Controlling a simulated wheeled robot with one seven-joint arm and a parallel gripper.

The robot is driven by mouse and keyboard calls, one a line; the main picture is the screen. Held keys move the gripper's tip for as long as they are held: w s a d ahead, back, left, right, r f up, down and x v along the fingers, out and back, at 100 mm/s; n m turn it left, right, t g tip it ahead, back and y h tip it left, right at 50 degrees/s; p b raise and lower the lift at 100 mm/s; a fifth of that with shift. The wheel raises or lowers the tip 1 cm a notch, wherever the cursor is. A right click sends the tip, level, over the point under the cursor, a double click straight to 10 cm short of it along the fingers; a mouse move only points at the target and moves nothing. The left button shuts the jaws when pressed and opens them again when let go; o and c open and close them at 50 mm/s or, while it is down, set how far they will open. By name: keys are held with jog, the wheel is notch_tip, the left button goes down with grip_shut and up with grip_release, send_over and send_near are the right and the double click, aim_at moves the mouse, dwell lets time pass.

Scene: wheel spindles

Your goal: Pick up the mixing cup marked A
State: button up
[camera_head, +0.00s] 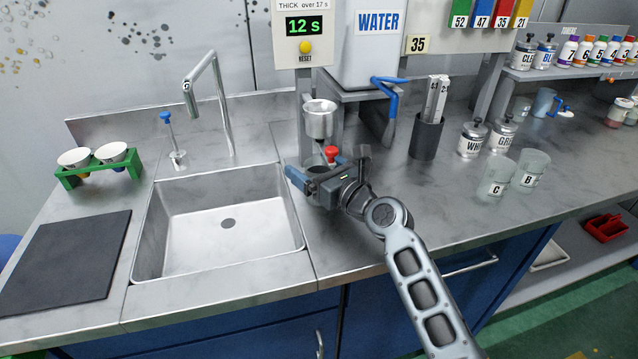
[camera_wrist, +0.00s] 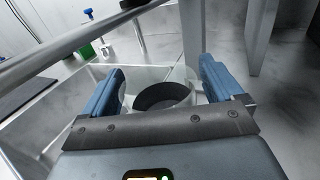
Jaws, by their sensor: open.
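My gripper (camera_wrist: 163,90) is open. In the wrist view its blue fingers stand on either side of a clear cup (camera_wrist: 186,75) with something dark inside; I cannot tell whether the fingers touch it. In the head view my gripper (camera_head: 310,183) is below the silver funnel cup (camera_head: 320,119), beside the sink. The clear cup there is mostly hidden by my gripper. No letter A shows on it in either view. Two other clear cups, marked C (camera_head: 495,181) and B (camera_head: 529,170), stand on the counter at the right.
The sink (camera_head: 222,225) lies left of my gripper, with a tall tap (camera_head: 217,95). A stand with a timer reading 12 s (camera_head: 303,26) and a water tank (camera_head: 374,50) rise behind. A dark holder (camera_head: 426,138) and lidded tins (camera_head: 472,138) stand right. The front counter right of my arm is clear.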

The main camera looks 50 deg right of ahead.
jog(key=shift+c, duration=0.3)
jog(key=c, duration=1.2)
